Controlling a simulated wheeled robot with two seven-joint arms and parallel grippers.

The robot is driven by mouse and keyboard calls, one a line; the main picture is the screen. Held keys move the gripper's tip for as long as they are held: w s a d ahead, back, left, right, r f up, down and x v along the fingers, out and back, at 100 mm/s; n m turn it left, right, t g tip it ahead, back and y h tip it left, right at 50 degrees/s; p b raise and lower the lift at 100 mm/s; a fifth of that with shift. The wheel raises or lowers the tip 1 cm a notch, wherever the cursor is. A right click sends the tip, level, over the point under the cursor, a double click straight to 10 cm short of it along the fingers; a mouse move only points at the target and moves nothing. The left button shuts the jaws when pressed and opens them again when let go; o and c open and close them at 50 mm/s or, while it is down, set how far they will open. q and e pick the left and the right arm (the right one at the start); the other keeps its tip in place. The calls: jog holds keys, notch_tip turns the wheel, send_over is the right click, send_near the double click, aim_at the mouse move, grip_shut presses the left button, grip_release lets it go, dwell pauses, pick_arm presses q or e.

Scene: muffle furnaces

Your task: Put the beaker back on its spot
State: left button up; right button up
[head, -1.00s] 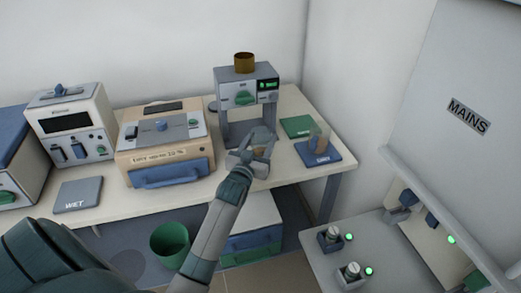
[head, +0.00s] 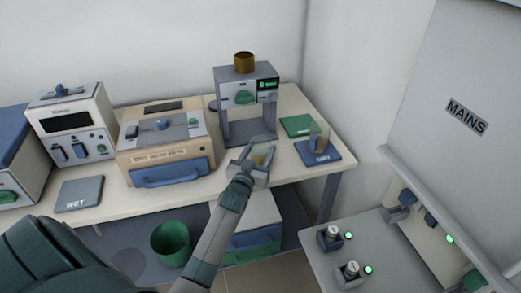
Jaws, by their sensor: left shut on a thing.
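My left gripper (head: 256,158) is shut on a small clear beaker (head: 260,160) with something amber in it. The fingers partly hide it. The gripper is at the table's front edge, just in front of the grey stand-like machine (head: 246,84); I cannot tell whether the beaker touches the table. A grey mat marked WET (head: 80,194) lies at the left. My right gripper is not in view.
A beige box with a blue handle (head: 165,150) and a white instrument (head: 70,125) stand left on the table (head: 118,192). A brown cup (head: 244,62) tops the grey machine. A green bin (head: 170,243) is on the floor. A side bench with knobs (head: 330,237) is front right.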

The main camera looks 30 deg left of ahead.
pick_arm(q)
jog(key=shift+f, duration=0.1)
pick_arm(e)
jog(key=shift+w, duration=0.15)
pick_arm(q)
jog(key=o, duration=1.6)
jog(key=shift+c, duration=0.2)
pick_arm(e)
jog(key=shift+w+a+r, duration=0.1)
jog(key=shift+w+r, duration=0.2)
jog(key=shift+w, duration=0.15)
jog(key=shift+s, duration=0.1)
